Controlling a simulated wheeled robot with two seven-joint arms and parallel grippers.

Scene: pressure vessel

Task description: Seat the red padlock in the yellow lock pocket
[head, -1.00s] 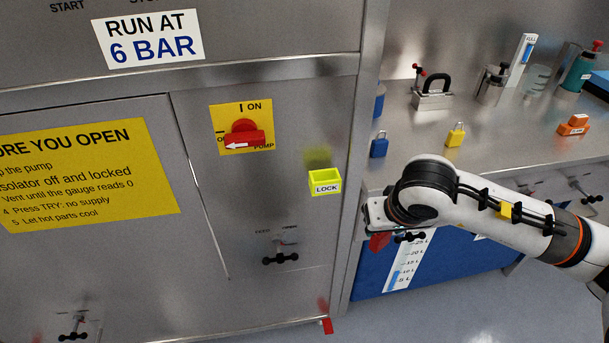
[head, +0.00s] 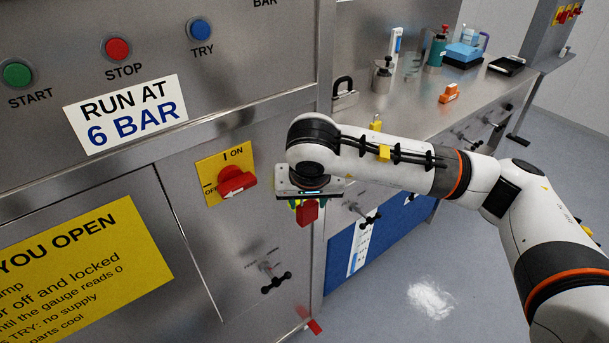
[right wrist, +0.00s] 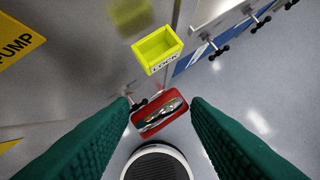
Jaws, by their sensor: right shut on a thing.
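The red padlock (head: 308,212) hangs below my right gripper (head: 309,196), close to the front of the steel cabinet. In the right wrist view, the padlock (right wrist: 160,116) sits between the green fingers of my right gripper (right wrist: 160,103), which is shut on it. The yellow lock pocket (right wrist: 158,50), marked LOCK, is on the cabinet face with its opening showing empty. The padlock appears apart from the pocket, with a gap between them in the wrist view. In the head view the gripper and padlock hide nearly all of the pocket. My left gripper is not in view.
A red pump switch on a yellow plate (head: 211,170) is just left of my right gripper. A black-handled valve (head: 270,281) is below it. To the right stands a steel counter with a yellow padlock (head: 376,124) and an orange block (head: 449,93). Floor space is open below.

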